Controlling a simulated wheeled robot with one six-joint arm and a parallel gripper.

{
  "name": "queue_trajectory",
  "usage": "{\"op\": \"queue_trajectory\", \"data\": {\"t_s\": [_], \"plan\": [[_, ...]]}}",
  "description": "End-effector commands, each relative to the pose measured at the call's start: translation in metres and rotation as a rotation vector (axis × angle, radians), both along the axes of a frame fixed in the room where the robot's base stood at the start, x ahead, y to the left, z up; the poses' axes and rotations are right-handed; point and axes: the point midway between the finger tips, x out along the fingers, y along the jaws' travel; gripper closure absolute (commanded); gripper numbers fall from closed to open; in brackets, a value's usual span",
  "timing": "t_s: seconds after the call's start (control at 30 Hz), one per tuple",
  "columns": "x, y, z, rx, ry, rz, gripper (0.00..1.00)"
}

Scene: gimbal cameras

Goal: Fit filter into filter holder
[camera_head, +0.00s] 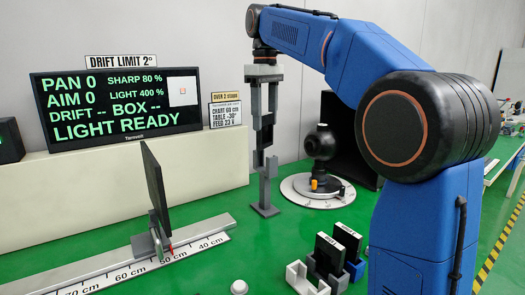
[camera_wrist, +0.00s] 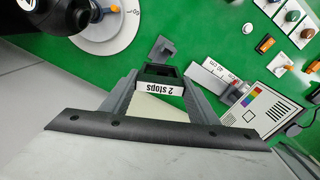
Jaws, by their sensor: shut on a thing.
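My gripper (camera_head: 265,120) points straight down at the upper middle of the head view. In the wrist view its grey fingers are shut on a small black-framed filter (camera_wrist: 165,71) labelled "2 stops". The grey filter holder (camera_head: 268,190) appears in the head view as an upright post on a flat foot, directly below the gripper. In the wrist view a grey piece, seemingly part of the holder (camera_wrist: 160,50), shows just beyond the filter. The filter seems to be above or at the holder's top; whether they touch I cannot tell.
A black ball-shaped device (camera_head: 321,143) stands on a round white dial (camera_head: 300,184). Two black filters (camera_head: 330,252) stand in a rack beside an empty white slot (camera_head: 303,280). A black panel (camera_head: 155,190) stands on a scaled rail (camera_head: 110,270). A screen (camera_head: 115,103) reads "LIGHT READY".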

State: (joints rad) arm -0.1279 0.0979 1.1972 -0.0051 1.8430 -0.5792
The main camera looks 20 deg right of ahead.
Motion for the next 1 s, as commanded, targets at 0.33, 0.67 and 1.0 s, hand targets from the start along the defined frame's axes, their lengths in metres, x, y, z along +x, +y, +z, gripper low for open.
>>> {"op": "queue_trajectory", "data": {"t_s": [0.33,0.67,1.0], "plan": [[0.000,0.000,-0.037,0.000,0.001,0.001,0.68],[0.000,0.000,-0.072,0.000,0.000,0.001,0.68],[0.000,0.000,-0.074,0.000,0.001,0.001,0.68]]}}
